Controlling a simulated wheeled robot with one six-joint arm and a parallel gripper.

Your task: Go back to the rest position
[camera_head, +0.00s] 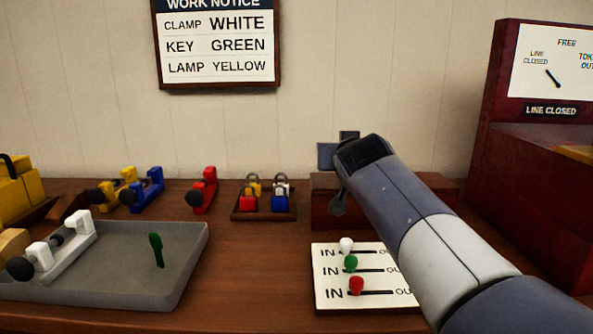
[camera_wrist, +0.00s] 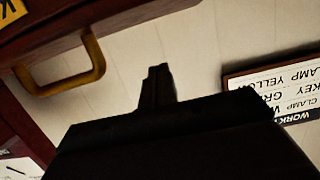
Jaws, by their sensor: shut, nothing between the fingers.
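My gripper (camera_head: 338,160) is at the end of my arm, which reaches in from the lower right in the head view. It is raised in front of the wall, over the area of a low dark red box (camera_head: 325,205); part of it is hidden behind my wrist. In the wrist view the fingers (camera_wrist: 157,88) are together, with nothing between them. They appear clear of other things.
A grey tray (camera_head: 190,252) holds a white clamp (camera_head: 75,235) and a green key (camera_head: 157,248). Padlocks (camera_head: 280,203), a red clamp (camera_head: 205,188) and a lever panel (camera_head: 322,300) are on the table. A red cabinet (camera_head: 500,150) stands right. A yellow handle (camera_wrist: 92,62) shows in the wrist view.

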